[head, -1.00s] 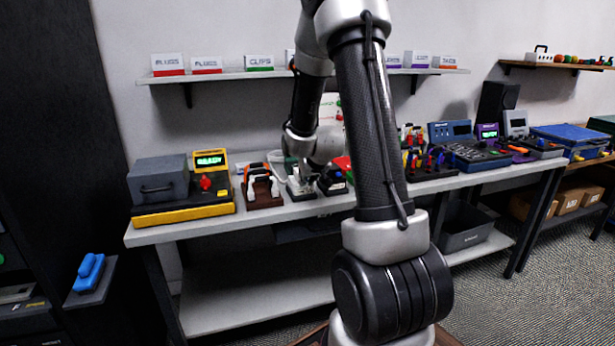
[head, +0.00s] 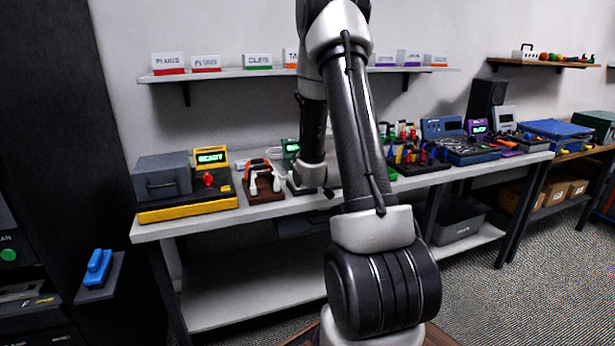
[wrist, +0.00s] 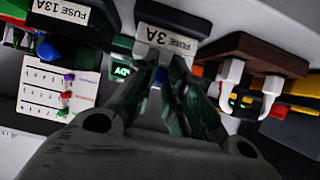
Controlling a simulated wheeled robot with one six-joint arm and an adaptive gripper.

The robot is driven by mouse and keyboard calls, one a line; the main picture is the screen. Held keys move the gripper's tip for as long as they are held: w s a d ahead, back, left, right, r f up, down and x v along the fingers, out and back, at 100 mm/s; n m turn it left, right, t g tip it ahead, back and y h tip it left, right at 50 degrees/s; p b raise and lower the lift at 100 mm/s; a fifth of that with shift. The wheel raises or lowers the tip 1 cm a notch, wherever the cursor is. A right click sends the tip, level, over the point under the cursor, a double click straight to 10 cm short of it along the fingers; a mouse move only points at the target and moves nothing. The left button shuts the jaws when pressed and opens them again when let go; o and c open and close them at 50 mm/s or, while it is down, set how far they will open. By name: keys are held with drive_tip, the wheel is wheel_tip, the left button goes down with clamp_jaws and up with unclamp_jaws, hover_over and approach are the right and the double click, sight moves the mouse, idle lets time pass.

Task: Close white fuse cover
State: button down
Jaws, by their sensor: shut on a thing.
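The fingers hide part of that edge, so I cannot tell how far the cover is tilted. A dark fuse block with a FUSE 13A label (wrist: 63,12) is at the upper left. In the head view my arm hides the fingers and the fuse cover.
A brown block with white plugs (head: 262,190) stands left of my wrist on the bench (head: 225,225); it also shows in the wrist view (wrist: 250,50). A yellow-based device with a green screen (head: 190,208) is further left. Coloured connectors (head: 418,153) stand to the right.

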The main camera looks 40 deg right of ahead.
drive_tip(key=shift+s+a+f, duration=0.15)
drive_tip(key=shift+s+f, duration=0.25)
drive_tip(key=shift+f, duration=0.3)
drive_tip(key=c, duration=1.6)
unclamp_jaws()
drive_tip(key=shift+o, duration=1.1)
drive_tip(key=shift+w+f, duration=0.15)
drive_tip(key=shift+w, duration=0.05)
wheel_tip(320, 180, up, 10)
drive_tip(key=shift+r, duration=0.2)
